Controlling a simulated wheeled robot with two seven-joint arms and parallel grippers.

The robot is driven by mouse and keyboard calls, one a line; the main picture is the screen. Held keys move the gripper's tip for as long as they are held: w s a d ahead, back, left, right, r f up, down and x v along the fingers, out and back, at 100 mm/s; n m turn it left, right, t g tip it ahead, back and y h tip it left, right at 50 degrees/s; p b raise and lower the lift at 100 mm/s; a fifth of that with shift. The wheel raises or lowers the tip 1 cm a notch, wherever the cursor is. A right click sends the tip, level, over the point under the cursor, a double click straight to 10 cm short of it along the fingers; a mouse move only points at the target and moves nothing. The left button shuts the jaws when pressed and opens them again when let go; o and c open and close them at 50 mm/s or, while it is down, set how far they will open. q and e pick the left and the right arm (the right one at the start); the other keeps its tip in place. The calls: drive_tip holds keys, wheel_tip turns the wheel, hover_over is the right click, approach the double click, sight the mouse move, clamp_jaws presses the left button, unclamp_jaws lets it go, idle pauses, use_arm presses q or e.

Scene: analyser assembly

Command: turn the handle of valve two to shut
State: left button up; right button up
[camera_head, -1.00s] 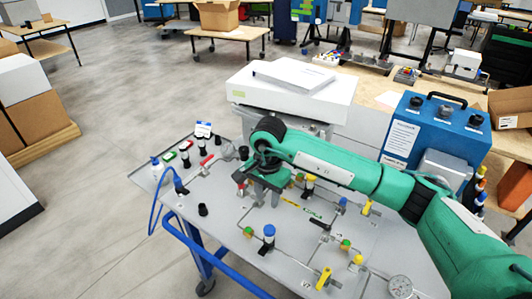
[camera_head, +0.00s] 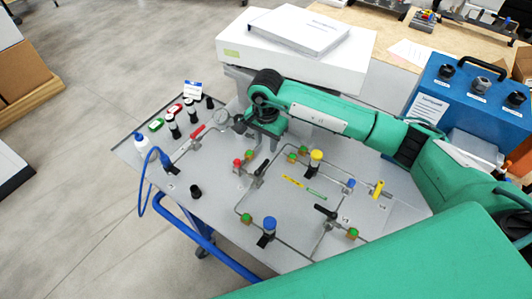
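The grey bench panel (camera_head: 222,205) carries piping and several valves. A black-handled valve (camera_head: 261,170) sits left of centre, its handle slanting up to the right. A second black-handled valve (camera_head: 325,212) sits nearer the front right. A red-handled valve (camera_head: 197,133) is at the back left, and a yellow-handled one (camera_head: 377,189) at the right. I cannot read which is valve two. My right gripper (camera_head: 263,146) points down just behind the first black handle, apart from it in the picture. Its fingers look separated and empty. My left gripper is not in view.
A white box (camera_head: 295,50) is behind the panel and a blue case (camera_head: 475,95) at the right. Blue-topped (camera_head: 269,226) and yellow-topped (camera_head: 316,160) fittings stand up. A large green surface covers the lower right.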

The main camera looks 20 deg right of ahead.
sight(266, 162)
wheel_tip(266, 162, down, 8)
drive_tip(key=shift+f+p, duration=0.1)
drive_tip(key=shift+p, duration=0.9)
drive_tip(key=shift+c, duration=0.3)
clamp_jaws()
